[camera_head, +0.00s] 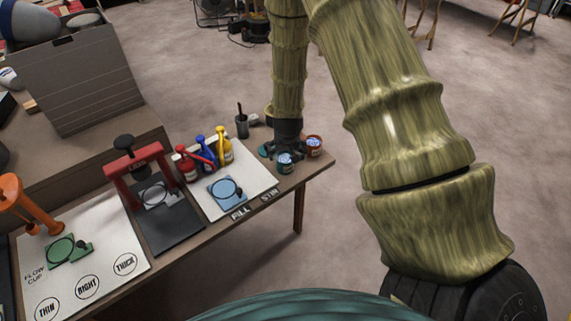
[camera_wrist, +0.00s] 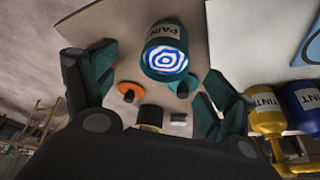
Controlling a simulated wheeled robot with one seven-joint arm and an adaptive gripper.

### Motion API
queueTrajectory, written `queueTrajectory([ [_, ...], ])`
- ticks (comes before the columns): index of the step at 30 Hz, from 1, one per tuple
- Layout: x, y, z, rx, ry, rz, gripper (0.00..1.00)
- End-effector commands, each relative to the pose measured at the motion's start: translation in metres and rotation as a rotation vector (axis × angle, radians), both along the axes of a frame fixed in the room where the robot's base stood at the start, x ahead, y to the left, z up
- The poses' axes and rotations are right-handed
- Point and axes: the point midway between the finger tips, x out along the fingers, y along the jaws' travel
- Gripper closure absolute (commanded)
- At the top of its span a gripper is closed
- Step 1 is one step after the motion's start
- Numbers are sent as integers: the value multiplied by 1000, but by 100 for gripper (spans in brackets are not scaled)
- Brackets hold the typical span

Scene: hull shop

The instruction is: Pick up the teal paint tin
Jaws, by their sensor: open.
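The teal paint tin (camera_head: 285,168) stands at the right end of the bench, with a blue and white swirl on top. In the wrist view the teal tin (camera_wrist: 160,27) shows its PAINT label and swirl top, near the tips of my fingers and roughly between their lines. My gripper (camera_head: 284,144) points down just behind the tin in the head view. In the wrist view my gripper (camera_wrist: 160,70) is open, with nothing held. Whether a finger touches the tin cannot be told.
A rust-coloured tin (camera_head: 314,147) stands close to the right of my gripper. Orange (camera_wrist: 128,93) and teal (camera_wrist: 184,87) knobbed discs lie near my fingers. Red, blue and yellow tint bottles (camera_head: 226,150) and a dark cup (camera_head: 242,126) stand left. The white mat (camera_head: 250,184) is nearby.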

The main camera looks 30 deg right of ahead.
Motion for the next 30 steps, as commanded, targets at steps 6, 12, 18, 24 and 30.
queueTrajectory([
  [6,4,-2,-11,-1,-1,1,16],
  [12,8,-3,-21,-2,0,1,16],
  [18,15,-2,-41,-1,0,2,16],
  [24,21,-6,-57,-1,-1,1,16],
  [30,22,-7,-61,-1,-1,1,16],
])
